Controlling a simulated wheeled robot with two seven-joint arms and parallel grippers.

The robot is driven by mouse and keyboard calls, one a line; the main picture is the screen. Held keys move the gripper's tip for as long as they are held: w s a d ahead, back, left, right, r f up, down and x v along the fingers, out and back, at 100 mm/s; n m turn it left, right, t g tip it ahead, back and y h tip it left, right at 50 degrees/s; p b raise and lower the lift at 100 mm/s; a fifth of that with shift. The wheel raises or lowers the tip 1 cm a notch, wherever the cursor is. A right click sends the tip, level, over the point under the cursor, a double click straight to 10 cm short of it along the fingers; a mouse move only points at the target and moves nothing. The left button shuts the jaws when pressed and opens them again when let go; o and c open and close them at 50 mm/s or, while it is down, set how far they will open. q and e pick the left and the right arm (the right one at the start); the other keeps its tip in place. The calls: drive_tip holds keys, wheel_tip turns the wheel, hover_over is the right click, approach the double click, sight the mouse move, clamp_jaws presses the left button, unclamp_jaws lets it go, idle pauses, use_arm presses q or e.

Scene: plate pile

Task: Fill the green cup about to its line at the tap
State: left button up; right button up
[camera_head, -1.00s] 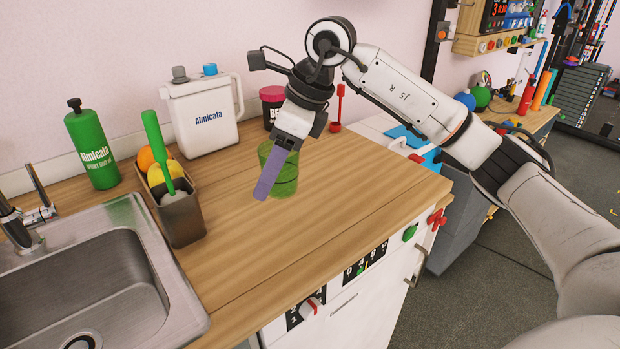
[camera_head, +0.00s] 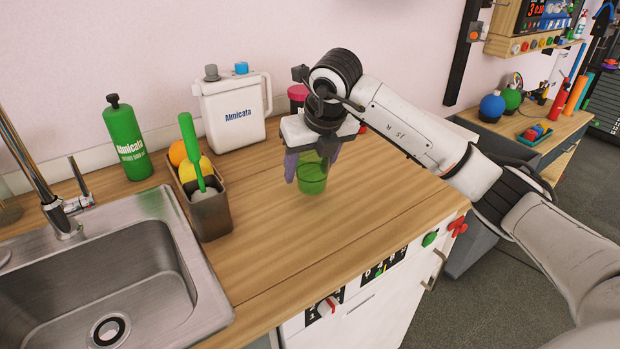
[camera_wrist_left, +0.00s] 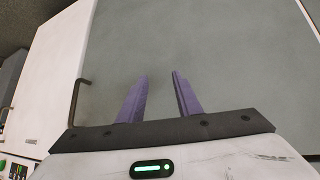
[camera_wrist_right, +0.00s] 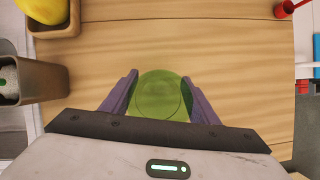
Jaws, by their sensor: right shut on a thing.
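The green see-through cup (camera_head: 313,180) is upright on or just above the wooden counter, right of the sink. My right gripper (camera_head: 312,172) comes down over it with purple fingers on both sides, shut on it. In the right wrist view the cup (camera_wrist_right: 161,97) is between the fingers (camera_wrist_right: 160,100), seen from above. No line on the cup can be made out. The tap (camera_head: 68,212) stands at the sink's back edge at the left. My left gripper (camera_wrist_left: 158,98) is open and empty, in front of a grey surface and a white cabinet front.
The sink (camera_head: 100,285) is at the left front. A green bottle (camera_head: 128,140) and a white jug (camera_head: 235,112) stand behind. The counter (camera_head: 285,235) before the cup is clear.

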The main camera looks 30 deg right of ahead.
sight(309, 180)
drive_tip(key=shift+f, duration=1.55)
drive_tip(key=o, duration=1)
drive_tip(key=shift+f, duration=0.1)
